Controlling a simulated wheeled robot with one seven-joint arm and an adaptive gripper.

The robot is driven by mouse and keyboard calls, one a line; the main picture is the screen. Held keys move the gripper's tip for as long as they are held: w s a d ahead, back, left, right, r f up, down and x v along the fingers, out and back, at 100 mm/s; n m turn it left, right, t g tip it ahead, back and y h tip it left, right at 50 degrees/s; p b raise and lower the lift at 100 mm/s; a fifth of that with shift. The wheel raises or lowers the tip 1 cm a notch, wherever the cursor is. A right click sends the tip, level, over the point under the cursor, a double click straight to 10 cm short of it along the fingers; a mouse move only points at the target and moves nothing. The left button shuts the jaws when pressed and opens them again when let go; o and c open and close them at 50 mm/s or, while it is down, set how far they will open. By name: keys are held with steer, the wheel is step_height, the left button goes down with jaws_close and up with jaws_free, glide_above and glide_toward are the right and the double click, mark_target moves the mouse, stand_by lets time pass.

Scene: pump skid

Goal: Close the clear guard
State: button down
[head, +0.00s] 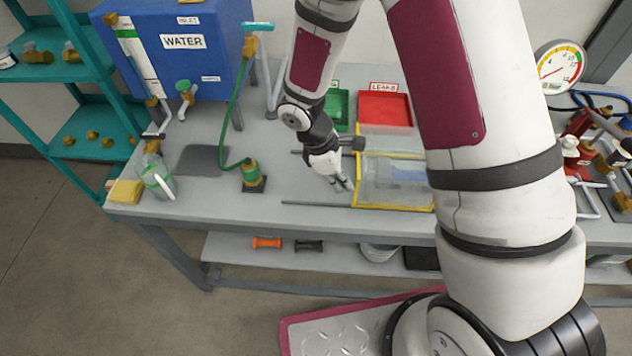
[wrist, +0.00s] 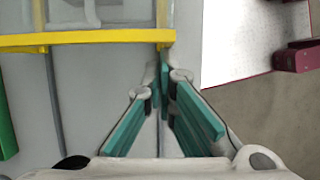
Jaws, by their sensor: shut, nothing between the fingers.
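The clear guard (head: 397,181) is a see-through panel with a yellow frame, on the bench right of my gripper and partly hidden behind my arm. A blue-grey shape shows through it. Thin dark rails (head: 316,204) run left from it. In the wrist view, its yellow edge bar (wrist: 85,40) crosses the upper left. My gripper (head: 346,186) is shut and empty, pointing down just left of the guard's left edge. In the wrist view, the fingertips (wrist: 164,72) lie just below the bar's right end. I cannot tell whether they touch it.
A green tray (head: 337,108) and a red tray (head: 385,108) stand behind the guard. A blue water tank (head: 180,55), a green hose and a brass fitting (head: 250,173) are to the left. The bench between fitting and gripper is mostly clear. A gauge (head: 561,67) and valves are at right.

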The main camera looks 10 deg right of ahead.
mark_target(362, 177)
steer(key=d, duration=0.2)
steer(key=s+d, duration=0.1)
steer(key=d, duration=0.2)
steer(key=shift+s+d+p, duration=0.3)
steer(key=shift+d+p, duration=0.05)
steer(key=shift+d, duration=0.05)
steer(key=shift+w+a, duration=0.15)
steer(key=shift+a, duration=0.15)
steer(key=w+a+r+b, duration=0.1)
steer(key=a+r+b, duration=0.1)
steer(key=a+r, duration=0.5)
step_height(362, 177, up, 2)
steer(key=shift+w+r, duration=0.15)
steer(key=shift+w, duration=0.25)
steer(key=shift+a+r, duration=0.1)
